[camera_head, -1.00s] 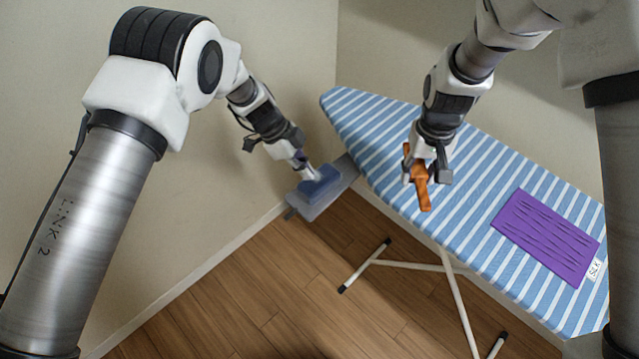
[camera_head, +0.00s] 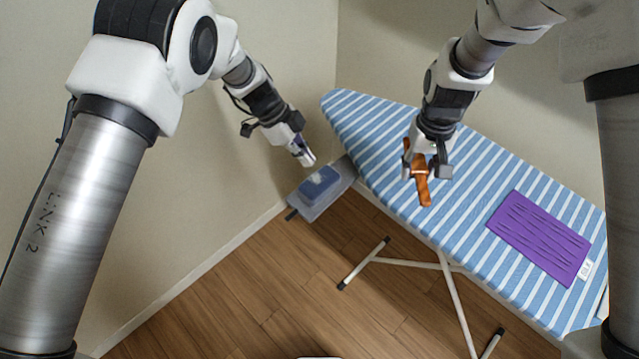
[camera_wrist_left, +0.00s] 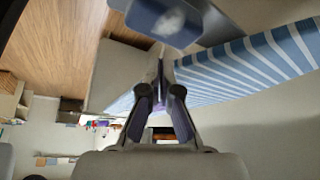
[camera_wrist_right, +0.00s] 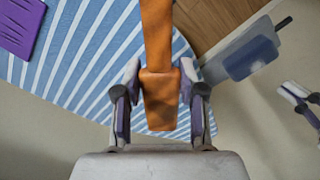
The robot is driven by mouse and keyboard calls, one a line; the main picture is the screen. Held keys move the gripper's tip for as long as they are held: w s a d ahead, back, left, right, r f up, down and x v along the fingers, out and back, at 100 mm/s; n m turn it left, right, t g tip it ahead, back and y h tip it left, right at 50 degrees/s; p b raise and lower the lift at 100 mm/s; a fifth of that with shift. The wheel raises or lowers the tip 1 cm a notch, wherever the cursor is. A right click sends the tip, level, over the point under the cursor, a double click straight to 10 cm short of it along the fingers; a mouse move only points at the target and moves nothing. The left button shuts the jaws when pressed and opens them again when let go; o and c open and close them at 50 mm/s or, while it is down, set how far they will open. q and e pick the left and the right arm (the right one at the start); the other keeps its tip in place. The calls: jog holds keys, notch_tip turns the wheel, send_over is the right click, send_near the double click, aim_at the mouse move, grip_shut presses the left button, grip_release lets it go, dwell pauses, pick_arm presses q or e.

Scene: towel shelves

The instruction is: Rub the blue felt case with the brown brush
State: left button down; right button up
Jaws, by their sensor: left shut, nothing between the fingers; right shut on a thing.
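The blue felt case (camera_head: 320,186) lies on a grey tray (camera_head: 343,188) at the far end of the ironing board. A pale patch shows on its top. It also shows in the left wrist view (camera_wrist_left: 163,18) and the right wrist view (camera_wrist_right: 248,60). My left gripper (camera_head: 306,158) is shut and empty, just above and left of the case, apart from it. My right gripper (camera_head: 424,174) is shut on the orange-brown brush (camera_head: 422,190), held over the striped board. The brush fills the space between the fingers in the right wrist view (camera_wrist_right: 158,45); its far end is cut off there.
The blue-and-white striped ironing board (camera_head: 385,140) runs diagonally to the lower right. A purple folded towel (camera_head: 540,238) with a white tag lies on it. A wall stands behind the tray. Wooden floor and the board's white legs (camera_head: 455,300) are below.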

pick_arm(q)
jog(key=v, duration=1.2)
